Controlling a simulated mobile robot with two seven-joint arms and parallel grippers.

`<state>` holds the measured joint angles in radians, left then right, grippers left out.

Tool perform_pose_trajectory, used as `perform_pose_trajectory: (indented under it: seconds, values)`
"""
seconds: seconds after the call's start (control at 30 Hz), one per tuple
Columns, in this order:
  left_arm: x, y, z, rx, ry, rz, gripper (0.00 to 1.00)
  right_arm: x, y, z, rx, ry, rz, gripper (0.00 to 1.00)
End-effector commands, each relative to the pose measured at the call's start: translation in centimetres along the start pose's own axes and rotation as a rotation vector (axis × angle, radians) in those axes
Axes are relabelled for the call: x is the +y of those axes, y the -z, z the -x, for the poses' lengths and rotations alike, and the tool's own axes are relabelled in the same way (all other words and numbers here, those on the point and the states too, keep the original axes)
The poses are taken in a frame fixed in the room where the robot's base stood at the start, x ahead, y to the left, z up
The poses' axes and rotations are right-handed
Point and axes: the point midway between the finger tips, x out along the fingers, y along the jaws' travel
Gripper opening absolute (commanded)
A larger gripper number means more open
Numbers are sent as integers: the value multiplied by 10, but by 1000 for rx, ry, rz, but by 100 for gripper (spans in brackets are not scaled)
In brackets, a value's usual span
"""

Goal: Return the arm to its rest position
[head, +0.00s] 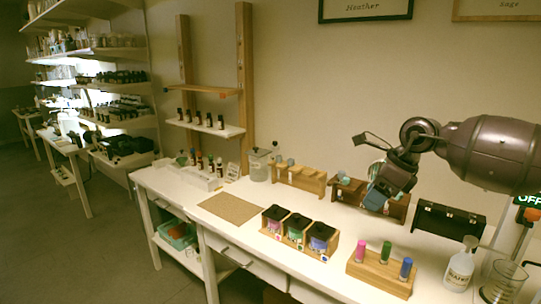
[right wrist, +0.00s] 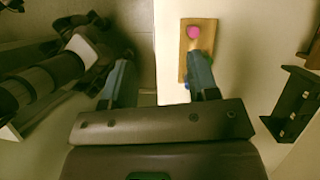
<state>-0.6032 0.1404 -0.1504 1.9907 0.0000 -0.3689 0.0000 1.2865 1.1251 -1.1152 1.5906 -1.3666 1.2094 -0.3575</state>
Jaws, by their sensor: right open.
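My right gripper (head: 376,200) is open and empty, raised over the back right of the white table in the head view. Its two fingers stand apart in the right wrist view (right wrist: 160,78). A wooden stand (head: 376,283) with a pink, a green and a blue bottle is at the table's front right, below and in front of the gripper. In the right wrist view the stand (right wrist: 184,66) shows its pink top, and a finger partly hides the rest. My left gripper is not in the head view.
Three wooden boxes (head: 295,238) with pink, green and purple contents stand mid-table, beside a cork mat (head: 230,208). Wooden racks (head: 299,178) line the back. A black case (head: 447,221), a white bottle (head: 460,272) and a glass beaker (head: 499,285) stand on the right.

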Motion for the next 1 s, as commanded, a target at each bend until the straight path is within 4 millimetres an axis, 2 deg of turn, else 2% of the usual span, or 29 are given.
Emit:
perform_pose_trajectory:
  seconds: [0.1, 0.2, 0.3, 0.43, 0.53, 0.67, 0.87, 1.0]
  values:
    - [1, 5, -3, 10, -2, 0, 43, 25, -57, 12, -245, -68, -51, 54]
    - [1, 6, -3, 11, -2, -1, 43, 52, -100, 16, -456, -180, -136, 54]
    - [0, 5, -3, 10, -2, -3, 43, 76, -132, 16, -651, -323, -263, 54]
    - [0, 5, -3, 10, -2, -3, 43, 99, -157, 13, -876, -540, -501, 54]
    - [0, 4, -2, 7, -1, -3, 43, 104, -162, 8, -1007, -691, -712, 54]
    - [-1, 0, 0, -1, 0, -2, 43, 100, -153, -3, -1128, -854, -991, 54]
    - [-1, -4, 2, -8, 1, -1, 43, 86, -118, -34, -1240, -1045, -1424, 54]
    - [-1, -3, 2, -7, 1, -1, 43, 76, -80, -63, -1285, -1139, -1725, 54]
